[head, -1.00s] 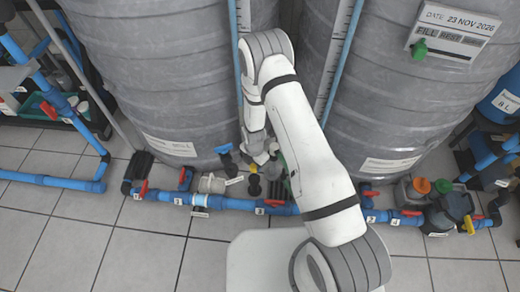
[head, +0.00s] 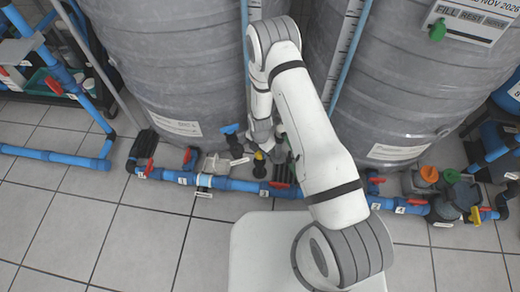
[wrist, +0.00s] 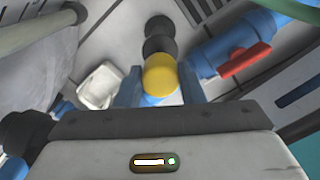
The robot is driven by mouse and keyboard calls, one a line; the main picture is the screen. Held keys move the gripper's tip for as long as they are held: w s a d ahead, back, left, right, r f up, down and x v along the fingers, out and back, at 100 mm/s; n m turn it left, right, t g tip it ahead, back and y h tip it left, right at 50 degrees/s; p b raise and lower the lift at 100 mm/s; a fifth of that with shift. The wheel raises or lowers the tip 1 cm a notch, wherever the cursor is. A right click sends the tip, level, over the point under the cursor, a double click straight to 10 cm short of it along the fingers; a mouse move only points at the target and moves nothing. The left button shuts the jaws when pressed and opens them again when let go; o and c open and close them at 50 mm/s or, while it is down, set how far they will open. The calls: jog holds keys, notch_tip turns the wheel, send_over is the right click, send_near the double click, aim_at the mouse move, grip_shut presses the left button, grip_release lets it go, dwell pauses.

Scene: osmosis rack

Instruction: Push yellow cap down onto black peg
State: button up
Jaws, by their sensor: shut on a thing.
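The yellow cap (wrist: 160,75) sits between the two blue fingers of my gripper (wrist: 160,73) in the wrist view. My gripper is shut on it. In the head view the yellow cap (head: 259,155) is a small spot just below the end of my arm. A black peg (head: 259,169) shows directly below it in that picture. I cannot tell whether cap and peg touch. In the wrist view, dark round pieces (wrist: 159,30) lie just beyond the cap, partly hidden by it. Most of my gripper is hidden or tiny in the head view.
Blue pipe (head: 235,185) with red valve handles runs along the floor in front of two large grey tanks (head: 170,65). A red handle (wrist: 245,59) is right of the cap in the wrist view. A white fitting (wrist: 101,86) is at left. Tiled floor is free in front.

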aim_at(260, 155)
jog(key=shift+f+b, duration=0.8)
jog(key=shift+f, duration=0.8)
jog(key=shift+f+b, duration=0.4)
jog(key=shift+b, duration=0.15)
dwell(1.1)
jog(key=o, duration=1)
jog(key=shift+r, duration=0.2)
notch_tip(260, 155, up, 8)
jog(key=p, duration=0.3)
jog(key=shift+f, duration=0.25)
